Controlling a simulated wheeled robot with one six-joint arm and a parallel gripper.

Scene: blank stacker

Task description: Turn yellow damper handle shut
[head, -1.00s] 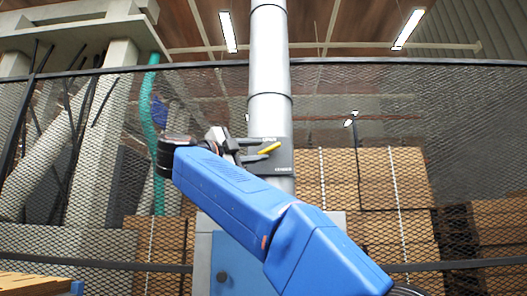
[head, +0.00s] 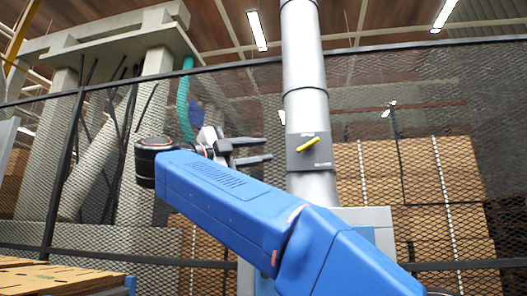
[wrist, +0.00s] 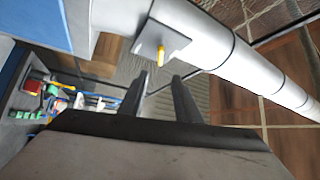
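The yellow damper handle (head: 308,144) sits on a dark plate (head: 309,163) on the grey vertical pipe (head: 308,100). In the head view it lies at a slant, its right end higher. The plate has small lettering at top and lower right, too small to read surely. My gripper (head: 267,149) is left of the handle, its two dark fingers apart with nothing between them. In the wrist view the handle (wrist: 160,52) shows beyond the gap between the open fingertips (wrist: 160,76), not touching them.
A mesh fence (head: 410,100) stands behind the pipe, with stacked brown boxes (head: 410,175) beyond it. A grey cabinet (head: 365,219) is below the pipe. A pallet-like brown stack (head: 60,280) is at lower left. The wrist view shows cluttered coloured items (wrist: 60,95) at left.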

